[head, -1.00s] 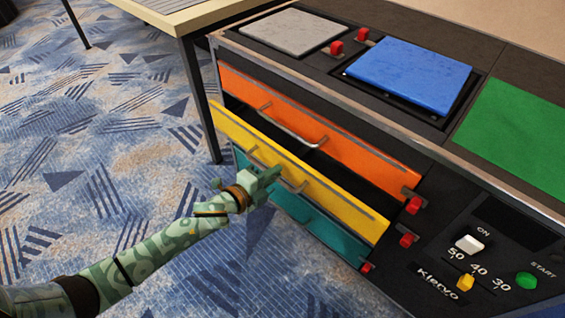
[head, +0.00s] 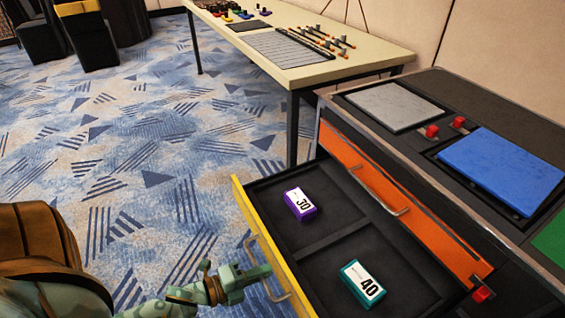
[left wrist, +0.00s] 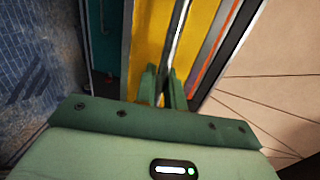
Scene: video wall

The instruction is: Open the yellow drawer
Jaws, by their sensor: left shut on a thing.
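The yellow drawer (head: 246,216) is pulled well out of the dark cabinet. Its inside shows a purple block marked 30 (head: 300,204) in the back left compartment and a teal block marked 40 (head: 362,284) in the nearer right one. My left gripper (head: 268,272) is at the drawer's front and is shut on its metal handle (head: 274,278). In the left wrist view the fingers (left wrist: 163,88) close around the handle bar (left wrist: 180,35) in front of the yellow face (left wrist: 150,40). My right gripper is not in view.
The orange drawer (head: 385,190) above is shut, with its own handle (head: 375,192). Grey and blue panels (head: 505,165) and red switches lie on the cabinet top. A table (head: 330,72) with small items stands behind. Carpet (head: 150,150) to the left is free.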

